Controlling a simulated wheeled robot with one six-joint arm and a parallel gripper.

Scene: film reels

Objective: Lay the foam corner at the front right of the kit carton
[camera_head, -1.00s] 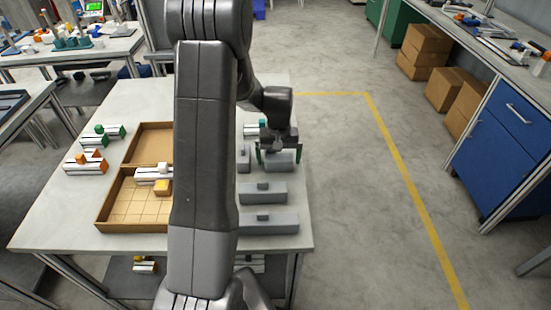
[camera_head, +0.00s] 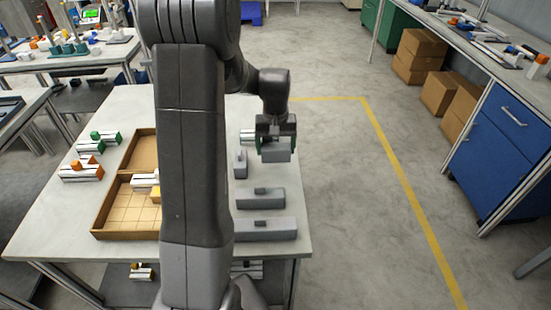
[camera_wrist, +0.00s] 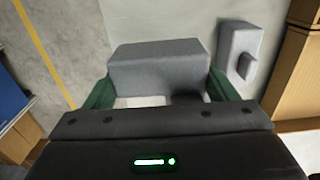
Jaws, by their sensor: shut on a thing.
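My gripper (camera_head: 276,148) is shut on a grey foam block, the foam corner (camera_head: 276,155), at the right side of the table, apparently just above the tabletop. In the wrist view the foam corner (camera_wrist: 160,66) sits between the green fingers (camera_wrist: 160,92). The kit carton (camera_head: 95,233) is a tan open box with compartments, to the left of my gripper. Its wall also shows at the right of the wrist view (camera_wrist: 290,75). My arm hides the carton's right part, including its front right corner. A yellow block and a white part are inside the carton.
Other grey foam pieces lie on the table: a small one (camera_head: 240,164) beside my gripper and two longer ones (camera_head: 260,198) (camera_head: 265,229) nearer the front. Parts with green (camera_head: 105,136) and orange (camera_head: 82,170) tops stand left of the carton. Floor lies beyond the table's right edge.

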